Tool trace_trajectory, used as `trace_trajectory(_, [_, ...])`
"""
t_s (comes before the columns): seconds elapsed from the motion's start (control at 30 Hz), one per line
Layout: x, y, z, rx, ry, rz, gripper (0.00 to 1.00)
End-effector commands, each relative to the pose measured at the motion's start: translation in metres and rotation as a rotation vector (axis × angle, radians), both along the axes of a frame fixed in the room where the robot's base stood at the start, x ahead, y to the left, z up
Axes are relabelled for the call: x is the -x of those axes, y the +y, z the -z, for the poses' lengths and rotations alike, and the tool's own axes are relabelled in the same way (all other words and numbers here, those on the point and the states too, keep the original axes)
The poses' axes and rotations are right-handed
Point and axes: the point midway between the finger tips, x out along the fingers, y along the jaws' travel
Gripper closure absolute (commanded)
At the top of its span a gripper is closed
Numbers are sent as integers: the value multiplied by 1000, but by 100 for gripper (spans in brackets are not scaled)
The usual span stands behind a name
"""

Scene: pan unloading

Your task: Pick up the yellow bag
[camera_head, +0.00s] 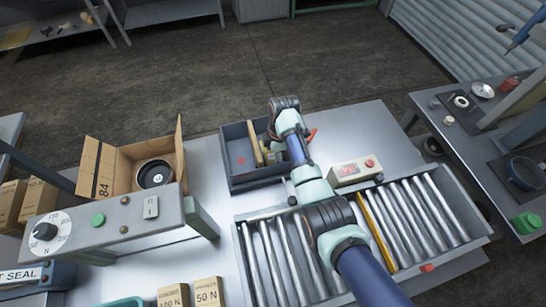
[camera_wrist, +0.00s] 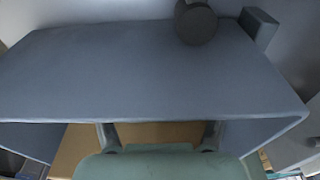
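A yellow-tan flat item (camera_head: 254,143), which looks like the yellow bag, stands in the grey bin (camera_head: 228,138) in the head view. My gripper is down at the bin, mostly hidden by my arm in that view. In the wrist view my gripper's fingers (camera_wrist: 160,138) are wide apart. A tan surface (camera_wrist: 160,131) fills the gap between them, and I cannot tell whether they press on it. Another tan surface (camera_wrist: 75,148) shows left of the left finger. The bin's wall (camera_wrist: 150,75) fills much of the wrist view.
A roller conveyor (camera_head: 280,262) lies in front of the bin, with a control box (camera_head: 355,172) behind it. An open carton (camera_head: 110,165) holding a dark round pan (camera_head: 155,173) stands left. A dial panel (camera_head: 100,225) is nearer. Bare table lies right of the bin.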

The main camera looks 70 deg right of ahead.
Motion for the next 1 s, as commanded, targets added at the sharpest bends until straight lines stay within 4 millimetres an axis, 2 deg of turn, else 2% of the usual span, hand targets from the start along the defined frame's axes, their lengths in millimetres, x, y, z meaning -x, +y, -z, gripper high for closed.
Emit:
trace_trajectory(0.07, [0, 0, 0, 0, 0, 0, 63])
trace_trajectory(0.3, [0, 0, -2, 0, 0, 0, 63])
trace_trajectory(0.47, [0, 0, -15, 1, -1, 0, 63])
trace_trajectory(0.67, [-1, -1, -59, 3, -2, 0, 63])
trace_trajectory(0.87, [-1, -1, -118, 4, -3, 0, 63])
trace_trajectory(0.9, [-1, -1, -138, 3, -3, -1, 63])
trace_trajectory(1.0, [0, 0, -167, -1, 1, 0, 63])
